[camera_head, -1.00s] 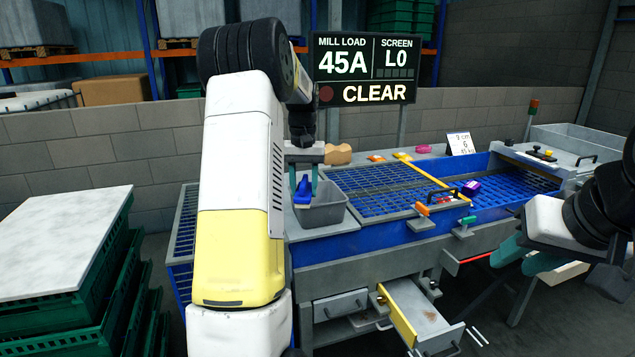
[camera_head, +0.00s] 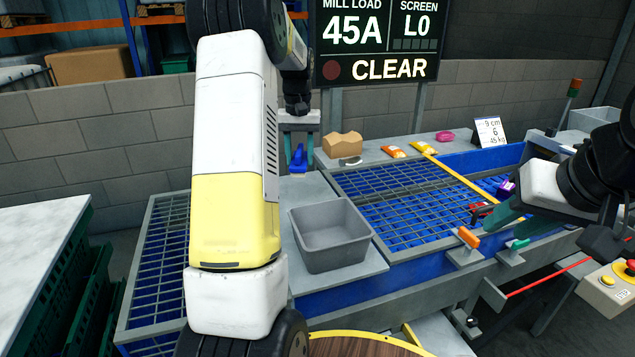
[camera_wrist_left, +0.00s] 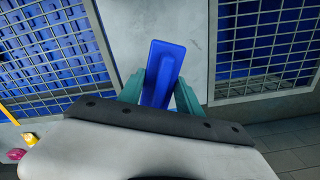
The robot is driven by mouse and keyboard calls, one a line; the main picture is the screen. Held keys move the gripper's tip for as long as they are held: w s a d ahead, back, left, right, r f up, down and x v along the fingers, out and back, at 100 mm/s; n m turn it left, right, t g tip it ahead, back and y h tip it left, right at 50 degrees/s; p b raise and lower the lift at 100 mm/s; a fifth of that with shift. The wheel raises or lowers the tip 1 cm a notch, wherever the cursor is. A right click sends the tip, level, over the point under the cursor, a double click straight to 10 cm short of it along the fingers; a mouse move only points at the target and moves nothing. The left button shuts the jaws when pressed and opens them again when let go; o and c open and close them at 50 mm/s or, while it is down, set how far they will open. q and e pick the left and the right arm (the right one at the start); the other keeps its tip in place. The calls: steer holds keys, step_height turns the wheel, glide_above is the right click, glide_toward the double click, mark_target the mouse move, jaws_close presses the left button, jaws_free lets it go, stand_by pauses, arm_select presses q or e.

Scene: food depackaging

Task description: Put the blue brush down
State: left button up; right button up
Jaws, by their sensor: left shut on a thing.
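The blue brush (camera_head: 298,160) is held between the green fingers of my left gripper (camera_head: 299,153), over the grey worktop behind the grey bin. In the left wrist view the brush (camera_wrist_left: 164,75) sits between both fingertips of the left gripper (camera_wrist_left: 160,88), with pale worktop (camera_wrist_left: 165,20) around it. I cannot tell whether the brush touches the worktop. My right gripper (camera_head: 500,215) is at the right with green fingers over the front edge of the machine; its opening is unclear.
An empty grey bin (camera_head: 330,238) stands on the worktop in front. A tan block (camera_head: 342,144), orange packets (camera_head: 394,151) and a pink item (camera_head: 445,136) lie on the back ledge. Blue grid screens (camera_head: 405,200) flank the worktop. A round wooden top (camera_head: 360,346) shows at the bottom.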

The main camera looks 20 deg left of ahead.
arm_select(q)
step_height(320, 180, down, 10)
steer(key=shift+r, duration=0.15)
stand_by(0.3)
steer(key=o, duration=1.3)
